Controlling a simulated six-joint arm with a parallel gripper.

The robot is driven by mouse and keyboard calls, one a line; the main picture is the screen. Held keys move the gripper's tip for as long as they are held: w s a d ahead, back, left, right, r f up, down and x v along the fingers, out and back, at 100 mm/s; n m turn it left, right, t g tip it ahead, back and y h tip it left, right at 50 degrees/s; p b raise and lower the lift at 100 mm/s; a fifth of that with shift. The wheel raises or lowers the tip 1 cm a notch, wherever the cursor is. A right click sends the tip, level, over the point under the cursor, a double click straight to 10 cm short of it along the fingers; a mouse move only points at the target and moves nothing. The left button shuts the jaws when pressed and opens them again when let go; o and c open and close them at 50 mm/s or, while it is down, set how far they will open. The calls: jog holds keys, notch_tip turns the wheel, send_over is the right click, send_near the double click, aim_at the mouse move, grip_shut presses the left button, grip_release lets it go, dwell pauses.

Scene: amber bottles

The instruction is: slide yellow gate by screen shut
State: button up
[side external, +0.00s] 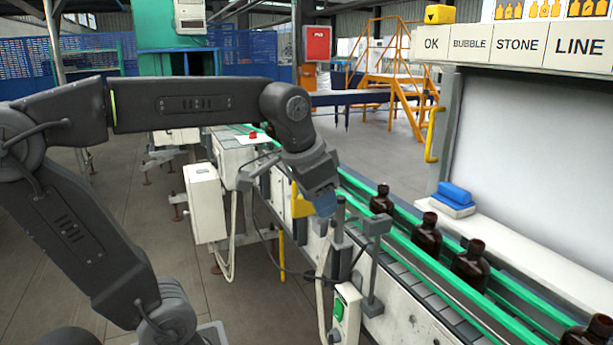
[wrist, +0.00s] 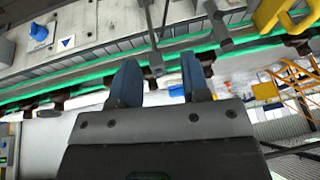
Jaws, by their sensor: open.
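A yellow piece (side external: 301,201) that looks like the gate sits at the near side of the conveyor, just left of my gripper (side external: 325,203). It is partly hidden by the wrist. A yellow part with a bent handle also shows at the upper right of the wrist view (wrist: 268,14). My gripper, with blue fingers, points down over the conveyor's near edge. In the wrist view its fingers (wrist: 161,85) are apart with nothing held between them. The pale screen (side external: 535,165) stands at the right, with a yellow handle (side external: 433,135) on its left post.
Dark amber bottles (side external: 427,238) stand along the conveyor between green rails (side external: 412,248). A grey sensor bracket (side external: 374,228) and a post stand close to my gripper's right. A blue block (side external: 455,195) lies on the white ledge. A white control box (side external: 205,203) hangs at the left.

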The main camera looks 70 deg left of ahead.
jog(key=w+a+r+g, duration=0.1)
jog(key=w+a+r, duration=0.15)
jog(key=a, duration=0.55)
jog(key=w+a+r+g, duration=0.2)
jog(key=w+a, duration=0.1)
jog(key=a, duration=0.4)
jog(key=w+a+r+g, duration=0.1)
jog(key=w+a+r, duration=0.15)
jog(key=a, duration=0.55)
jog(key=shift+y, duration=0.4)
jog(key=a+f, duration=0.1)
jog(key=f, duration=0.7)
jog(key=w+a+f, duration=0.1)
jog(key=f, duration=0.4)
jog(key=shift+a+f, duration=0.1)
jog(key=shift+a, duration=0.2)
grip_shut()
